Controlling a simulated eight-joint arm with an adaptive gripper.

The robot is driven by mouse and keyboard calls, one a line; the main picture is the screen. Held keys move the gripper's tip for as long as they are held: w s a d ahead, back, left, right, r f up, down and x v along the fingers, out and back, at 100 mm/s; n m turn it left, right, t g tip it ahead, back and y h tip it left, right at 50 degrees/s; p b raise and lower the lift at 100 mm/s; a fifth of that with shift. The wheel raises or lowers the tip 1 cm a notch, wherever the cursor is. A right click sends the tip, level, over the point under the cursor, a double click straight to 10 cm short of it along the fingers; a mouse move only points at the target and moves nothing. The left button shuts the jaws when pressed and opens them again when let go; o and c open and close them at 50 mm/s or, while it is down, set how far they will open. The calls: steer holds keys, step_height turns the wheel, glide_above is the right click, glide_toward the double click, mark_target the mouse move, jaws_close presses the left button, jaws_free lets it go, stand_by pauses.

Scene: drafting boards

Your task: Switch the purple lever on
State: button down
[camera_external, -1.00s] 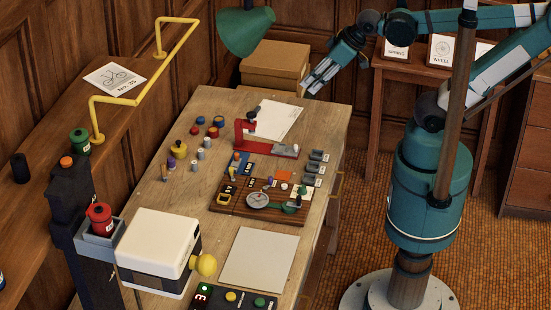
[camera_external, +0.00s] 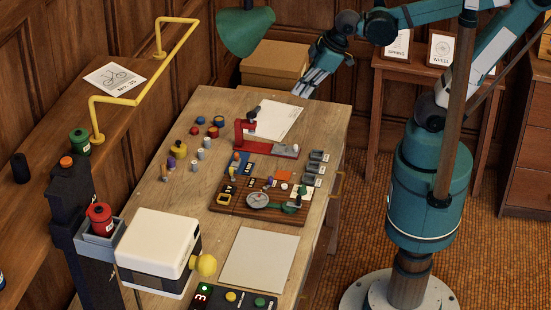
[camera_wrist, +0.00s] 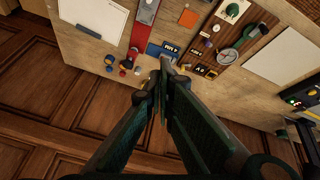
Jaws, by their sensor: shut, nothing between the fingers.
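A wooden board (camera_external: 240,209) with several small controls and a round dial lies on the drafting table; it also shows in the wrist view (camera_wrist: 240,40). A small purple knob (camera_wrist: 216,28) on this board looks like the purple lever's handle; it is a tiny spot in the external view (camera_external: 270,181). Whether it stands on or off is too small to tell. My gripper (camera_external: 300,95) is shut and empty, above the table's far right corner, well away from the board. Its dark fingers (camera_wrist: 165,68) meet in the wrist view.
A red tool (camera_external: 252,148) and a clipboard with white paper (camera_external: 276,119) lie between my gripper and the board. Several coloured knobs (camera_external: 179,150) stand at left. A green lamp shade (camera_external: 245,32) hangs over the table's far end. A blank sheet (camera_external: 259,259) lies nearer.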

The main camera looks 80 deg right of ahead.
steer(key=w+a+f+n+g+h, duration=0.1)
steer(key=w+a+f+n+g, duration=0.1)
steer(key=a+f+n, duration=0.6)
steer(key=w+a+f+n+g+h, duration=0.2)
steer(key=a+f+n, duration=0.6)
steer(key=a, duration=0.5)
steer(key=shift+w+n+g, duration=0.4)
steer(key=shift+w, duration=0.4)
steer(key=shift+d+f, duration=0.1)
steer(key=shift+f, duration=0.1)
steer(key=shift+b+x, duration=0.65)
steer(key=shift+x, duration=4.2)
